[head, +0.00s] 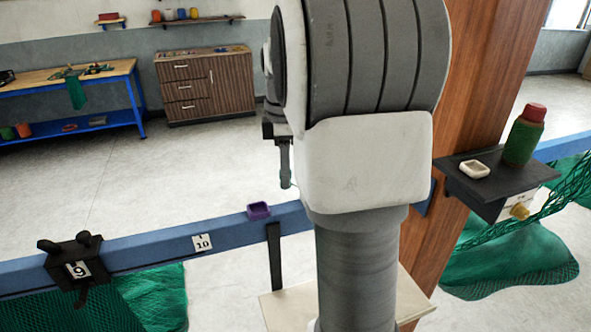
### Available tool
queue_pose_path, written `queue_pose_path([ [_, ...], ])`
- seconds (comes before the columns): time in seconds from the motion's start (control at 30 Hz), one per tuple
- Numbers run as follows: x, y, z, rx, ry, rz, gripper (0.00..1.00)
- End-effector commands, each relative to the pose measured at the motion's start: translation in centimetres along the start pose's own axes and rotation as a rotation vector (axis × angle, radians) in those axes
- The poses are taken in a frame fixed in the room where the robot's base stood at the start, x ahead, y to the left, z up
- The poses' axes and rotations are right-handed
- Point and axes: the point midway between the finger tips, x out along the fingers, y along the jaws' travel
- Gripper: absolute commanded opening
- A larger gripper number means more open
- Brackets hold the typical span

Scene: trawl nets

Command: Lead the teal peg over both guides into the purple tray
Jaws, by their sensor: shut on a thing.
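The small purple tray (258,210) sits on top of the blue rail (140,248), just left of my arm. My arm fills the middle of the head view. Only a narrow part of my gripper (285,165) shows past the arm's left edge, above and a little right of the tray in the picture. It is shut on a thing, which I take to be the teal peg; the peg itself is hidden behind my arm. I cannot make out the two guides for certain; my arm hides part of the rail.
A black clamp (72,262) marked 9 and a label (202,243) marked 10 are on the rail. Right of the wooden post (480,110), a black shelf (497,182) holds a green bottle (523,140) and a white dish (475,169). Green nets hang below.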

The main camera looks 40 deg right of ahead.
Motion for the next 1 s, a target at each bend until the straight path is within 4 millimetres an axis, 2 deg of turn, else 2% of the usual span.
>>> queue_pose_path([
  [0.8, 0.0, -1.8, -6.4, -0.003, -0.001, 0.000, 0.00],
  [1.0, 2.0, -1.7, -6.3, 0.000, -0.001, -0.001, 0.00],
])
